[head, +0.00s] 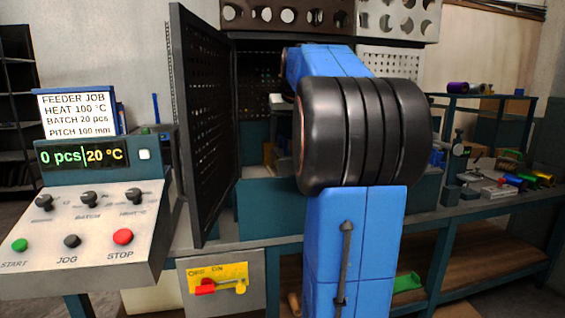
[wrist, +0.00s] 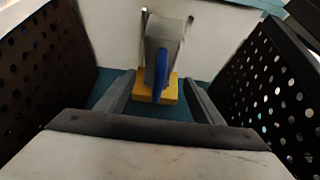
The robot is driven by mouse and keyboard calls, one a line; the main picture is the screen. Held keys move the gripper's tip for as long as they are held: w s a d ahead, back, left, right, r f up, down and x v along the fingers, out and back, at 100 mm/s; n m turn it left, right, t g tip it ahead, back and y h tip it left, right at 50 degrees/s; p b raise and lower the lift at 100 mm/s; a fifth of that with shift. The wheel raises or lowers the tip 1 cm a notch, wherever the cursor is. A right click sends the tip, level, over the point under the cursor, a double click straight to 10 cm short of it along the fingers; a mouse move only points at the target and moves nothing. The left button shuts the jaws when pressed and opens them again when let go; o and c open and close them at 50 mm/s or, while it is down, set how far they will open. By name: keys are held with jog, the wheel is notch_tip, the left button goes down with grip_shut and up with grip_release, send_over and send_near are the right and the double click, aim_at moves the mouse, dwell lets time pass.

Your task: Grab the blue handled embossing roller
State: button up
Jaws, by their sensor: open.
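In the wrist view a blue handle (wrist: 161,72) stands upright near the middle, in front of a grey metal-looking body (wrist: 165,32) and over a yellow block (wrist: 143,96). It looks like the handle of the embossing roller; the roller part is not clearly distinguishable. My gripper (wrist: 158,80) is open, its two dark fingers on either side of the handle in the picture. I cannot tell how much depth separates the fingertips from it. In the head view my own arm hides the gripper and the handle.
A perforated cabinet door (head: 205,125) stands open left of my arm. Perforated walls (wrist: 275,85) flank the gripper on both sides in the wrist view. A control panel (head: 95,215) is at the left. A bench (head: 480,208) with coloured rolls is at the right.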

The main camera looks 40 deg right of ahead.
jog(key=shift+x, duration=4.35)
jog(key=shift+w+d+r, duration=0.1)
jog(key=shift+w+r, duration=0.1)
grip_shut()
